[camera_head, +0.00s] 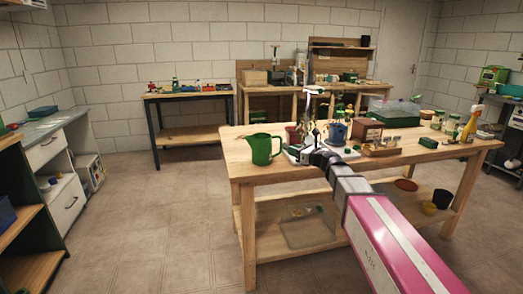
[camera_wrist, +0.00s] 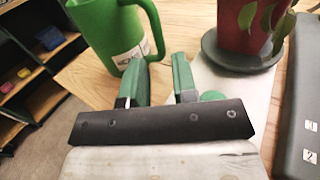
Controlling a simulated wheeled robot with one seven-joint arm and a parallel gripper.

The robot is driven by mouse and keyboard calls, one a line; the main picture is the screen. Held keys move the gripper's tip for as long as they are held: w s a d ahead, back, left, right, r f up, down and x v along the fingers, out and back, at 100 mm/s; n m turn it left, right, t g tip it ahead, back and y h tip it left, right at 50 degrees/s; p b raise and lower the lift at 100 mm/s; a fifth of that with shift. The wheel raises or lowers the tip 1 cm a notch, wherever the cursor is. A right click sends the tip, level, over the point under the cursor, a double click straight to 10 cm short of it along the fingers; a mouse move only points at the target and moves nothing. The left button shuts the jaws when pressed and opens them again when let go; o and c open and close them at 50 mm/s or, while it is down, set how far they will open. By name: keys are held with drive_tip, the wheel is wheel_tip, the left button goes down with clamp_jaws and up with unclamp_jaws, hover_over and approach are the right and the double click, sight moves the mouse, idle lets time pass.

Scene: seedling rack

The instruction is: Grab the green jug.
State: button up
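The green jug (camera_head: 262,149) stands upright on the near left part of the wooden table in the head view, its spout to the left and its handle to the right. In the wrist view the jug (camera_wrist: 98,28) is at the top left, with a pale label low on its side and its handle near my fingertips. My gripper (camera_wrist: 158,68) is open, its two green fingers apart with nothing held between them. The lower handle lies just beyond the fingertips; I cannot tell whether they touch. In the head view my gripper is small and hard to separate from the clutter.
A red pot (camera_wrist: 243,25) with a plant stands on a dark saucer right of my fingers in the wrist view. A grey tray edge (camera_wrist: 300,100) is at the far right.

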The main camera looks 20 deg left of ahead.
drive_tip(key=x, duration=0.9)
drive_tip(key=shift+a+r, duration=0.1)
drive_tip(key=shift+a, duration=0.15)
clamp_jaws()
